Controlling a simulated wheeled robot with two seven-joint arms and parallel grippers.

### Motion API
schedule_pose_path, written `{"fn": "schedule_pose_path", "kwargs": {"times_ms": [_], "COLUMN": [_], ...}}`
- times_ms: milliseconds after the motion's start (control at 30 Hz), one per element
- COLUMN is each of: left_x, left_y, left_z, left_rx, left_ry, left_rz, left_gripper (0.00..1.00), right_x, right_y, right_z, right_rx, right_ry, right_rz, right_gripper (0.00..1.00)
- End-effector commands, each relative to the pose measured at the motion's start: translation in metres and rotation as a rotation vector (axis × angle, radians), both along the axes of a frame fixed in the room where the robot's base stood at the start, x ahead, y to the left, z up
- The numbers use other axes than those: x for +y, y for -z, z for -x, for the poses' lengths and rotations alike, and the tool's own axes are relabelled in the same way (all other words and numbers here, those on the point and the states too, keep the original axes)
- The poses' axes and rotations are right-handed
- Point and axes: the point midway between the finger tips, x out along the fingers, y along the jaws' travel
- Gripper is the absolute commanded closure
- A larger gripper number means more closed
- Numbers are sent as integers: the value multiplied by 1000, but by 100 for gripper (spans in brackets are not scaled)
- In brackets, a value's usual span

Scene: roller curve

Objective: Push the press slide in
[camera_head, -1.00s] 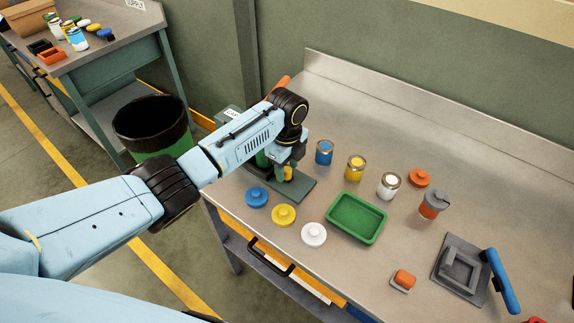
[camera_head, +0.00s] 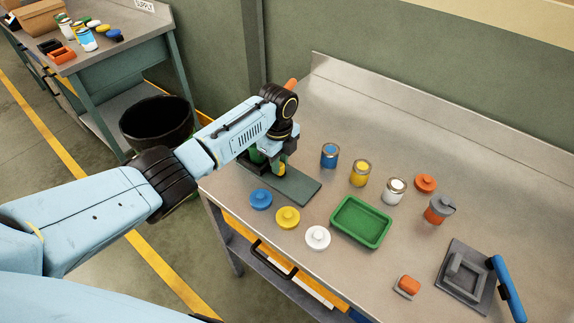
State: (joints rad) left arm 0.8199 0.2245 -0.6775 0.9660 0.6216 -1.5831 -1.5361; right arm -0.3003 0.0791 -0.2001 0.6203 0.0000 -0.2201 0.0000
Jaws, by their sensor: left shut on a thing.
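The press (camera_head: 293,184) stands at the left end of the steel workbench, on a flat dark green base plate. Its orange handle (camera_head: 291,84) sticks up behind my left arm. My left gripper (camera_head: 278,168) is low over the plate, beside the green press body, pointing down. It is shut on what appears to be the press slide, at a small green and yellow part. The arm's black wrist hides most of the press and the slide, so how far in the slide sits cannot be told. My right gripper is not in view.
Blue (camera_head: 261,199), yellow (camera_head: 288,217) and white (camera_head: 318,237) lids lie in front of the plate. A green tray (camera_head: 361,222), several small jars and a grey fixture with a blue handle (camera_head: 508,289) stand rightward. A black bin (camera_head: 156,122) is left of the bench.

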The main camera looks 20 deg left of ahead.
Motion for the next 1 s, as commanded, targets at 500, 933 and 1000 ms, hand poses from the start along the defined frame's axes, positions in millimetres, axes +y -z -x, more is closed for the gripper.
{"fn": "schedule_pose_path", "kwargs": {"times_ms": [500,933,1000], "left_x": [4,4,3], "left_y": [-1,-46,-63], "left_z": [-1,-2,-2], "left_rx": [-4,-9,-9], "left_ry": [-4,-3,-2], "left_rz": [-8,-7,-7], "left_gripper": [56,56,56], "right_x": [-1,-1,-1], "right_y": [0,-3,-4], "right_z": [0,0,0], "right_rx": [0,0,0], "right_ry": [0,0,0], "right_rz": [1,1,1], "right_gripper": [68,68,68]}}
